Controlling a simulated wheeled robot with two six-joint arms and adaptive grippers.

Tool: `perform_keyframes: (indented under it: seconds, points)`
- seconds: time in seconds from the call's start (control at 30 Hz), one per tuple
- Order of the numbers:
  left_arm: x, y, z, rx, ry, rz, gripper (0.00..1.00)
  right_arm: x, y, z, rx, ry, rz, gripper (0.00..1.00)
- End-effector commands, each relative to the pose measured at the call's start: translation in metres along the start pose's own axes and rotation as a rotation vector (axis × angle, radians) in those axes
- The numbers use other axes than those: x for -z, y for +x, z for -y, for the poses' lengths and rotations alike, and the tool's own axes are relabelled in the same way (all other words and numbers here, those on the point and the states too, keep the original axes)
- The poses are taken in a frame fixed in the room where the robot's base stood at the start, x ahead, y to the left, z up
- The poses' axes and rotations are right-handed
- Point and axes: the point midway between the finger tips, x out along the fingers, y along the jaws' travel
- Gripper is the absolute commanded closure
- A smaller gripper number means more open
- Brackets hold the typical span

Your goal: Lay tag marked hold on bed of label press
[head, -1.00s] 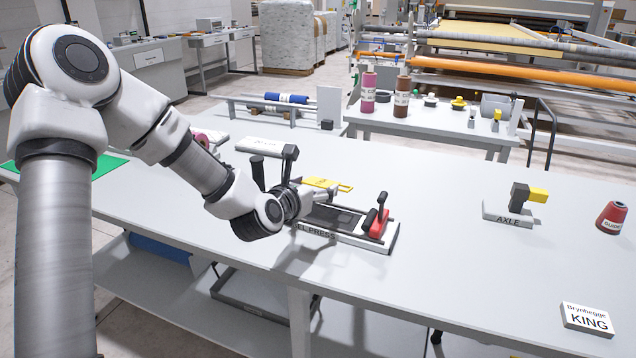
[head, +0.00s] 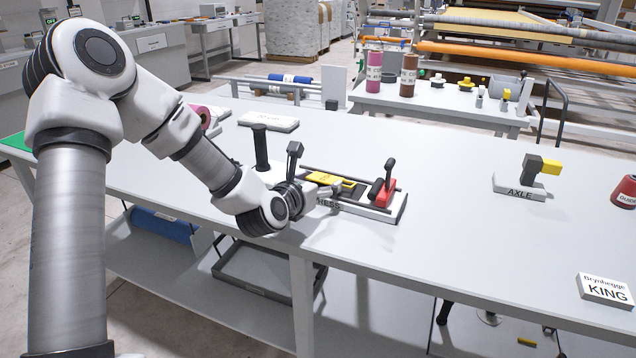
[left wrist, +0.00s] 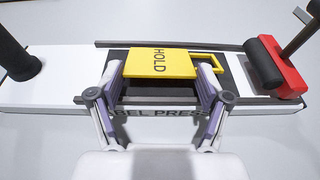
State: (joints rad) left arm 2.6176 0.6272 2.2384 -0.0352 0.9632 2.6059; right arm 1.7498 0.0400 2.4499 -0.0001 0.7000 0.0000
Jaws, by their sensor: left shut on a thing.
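The yellow tag marked HOLD (left wrist: 158,63) lies flat over the dark bed (left wrist: 150,90) of the label press (left wrist: 50,93) in the left wrist view. In the head view the tag (head: 333,180) shows on the press (head: 382,213) between its rails. My left gripper (left wrist: 157,80) has its two fingers at either side of the tag and is shut on it. In the head view my left gripper (head: 315,192) partly hides the press's near side. I cannot tell whether the tag touches the bed. My right gripper is not in view.
The press has a red roller carriage (head: 381,193) at its right end and a black post (head: 261,147) at its left. The table between is clear.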

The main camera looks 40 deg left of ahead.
Motion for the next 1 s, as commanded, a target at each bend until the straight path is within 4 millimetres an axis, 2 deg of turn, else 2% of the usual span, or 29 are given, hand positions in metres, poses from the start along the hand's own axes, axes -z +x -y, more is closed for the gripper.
perform_keyframes:
  seconds: [0.2, 0.23, 0.27, 0.3, 0.67, 0.77, 1.0]
  points:
    - [-0.001, 0.0, 0.0, 0.0, 0.0, 0.0, 0.44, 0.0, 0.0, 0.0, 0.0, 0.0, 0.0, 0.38]
    - [-0.001, 0.0, 0.0, 0.0, 0.0, 0.0, 0.12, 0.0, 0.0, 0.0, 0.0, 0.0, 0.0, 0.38]
    - [-0.001, 0.0, 0.0, 0.0, 0.0, 0.0, 0.02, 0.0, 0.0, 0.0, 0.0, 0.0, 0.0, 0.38]
    - [-0.001, 0.0, 0.0, 0.0, 0.0, 0.0, 0.0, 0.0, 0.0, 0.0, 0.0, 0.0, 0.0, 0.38]
    - [0.0, -0.004, 0.0, 0.0, -0.002, 0.0, 0.0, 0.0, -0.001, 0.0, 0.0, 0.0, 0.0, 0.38]
    - [-0.001, -0.018, 0.0, 0.001, -0.005, 0.0, 0.0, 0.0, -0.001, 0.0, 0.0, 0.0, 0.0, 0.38]
    - [-0.001, -0.064, 0.0, 0.001, -0.007, 0.002, 0.0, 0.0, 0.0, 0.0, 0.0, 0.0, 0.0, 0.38]
